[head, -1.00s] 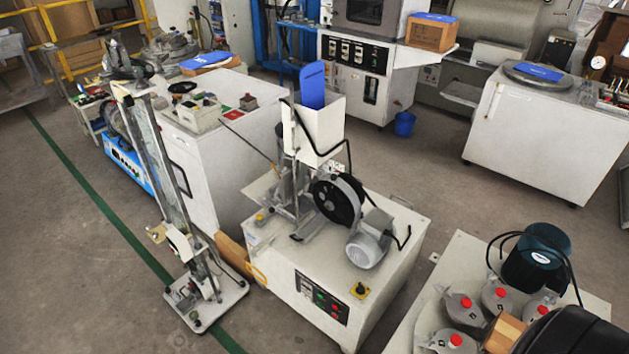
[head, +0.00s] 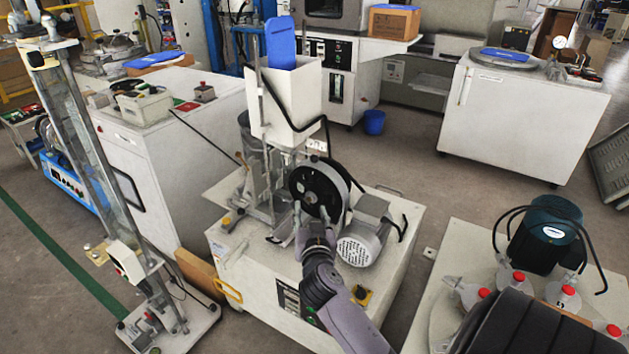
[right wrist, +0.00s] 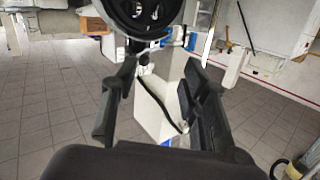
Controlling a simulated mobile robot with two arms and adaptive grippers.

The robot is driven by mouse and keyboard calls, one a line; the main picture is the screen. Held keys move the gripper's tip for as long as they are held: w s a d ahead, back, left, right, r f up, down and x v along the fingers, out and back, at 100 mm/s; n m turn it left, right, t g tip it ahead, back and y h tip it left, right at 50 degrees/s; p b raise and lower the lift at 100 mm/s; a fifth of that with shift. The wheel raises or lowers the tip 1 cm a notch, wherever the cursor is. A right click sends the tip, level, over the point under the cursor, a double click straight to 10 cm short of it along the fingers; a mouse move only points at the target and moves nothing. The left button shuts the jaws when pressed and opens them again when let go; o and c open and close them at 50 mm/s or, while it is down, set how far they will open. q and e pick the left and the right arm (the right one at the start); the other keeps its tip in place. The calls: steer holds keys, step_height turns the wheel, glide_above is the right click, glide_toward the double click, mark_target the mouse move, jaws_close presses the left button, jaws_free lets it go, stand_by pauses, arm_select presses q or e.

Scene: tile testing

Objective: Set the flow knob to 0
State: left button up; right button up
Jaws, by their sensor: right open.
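The flow knob cannot be clearly picked out in either view. A bench machine (head: 228,258) stands in the middle of the head view, with a white hopper (head: 290,98), a black wheel (head: 322,190) and a grey motor (head: 362,240). My right gripper (head: 312,212) is in front of the wheel, over the machine's top, and whether it touches anything is unclear. In the right wrist view its fingers (right wrist: 158,85) are apart with nothing held. The black wheel (right wrist: 145,18) and white hopper (right wrist: 160,108) show beyond them. My left gripper is not in view.
A motor with cables (head: 540,235) and several red-capped containers stand on a bench at the right. A tall stand (head: 108,190) and a white cabinet (head: 165,165) are at the left. A blue bin (head: 374,121) stands on open floor behind.

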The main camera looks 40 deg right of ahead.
steer(key=m+h, duration=0.1)
glide_toward(314, 161)
steer(key=b+x, duration=0.1)
steer(key=x, duration=0.7)
steer(key=shift+w+d, duration=0.25)
steer(key=shift+d, duration=0.1)
steer(key=shift+w+d, duration=0.3)
steer(key=shift+w, duration=0.1)
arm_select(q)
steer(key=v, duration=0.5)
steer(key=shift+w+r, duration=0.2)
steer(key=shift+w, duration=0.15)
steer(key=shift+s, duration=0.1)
arm_select(e)
steer(key=shift+c, duration=0.3)
jaws_close()
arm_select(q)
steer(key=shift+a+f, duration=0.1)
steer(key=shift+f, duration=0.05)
arm_select(e)
steer(key=shift+f, duration=0.1)
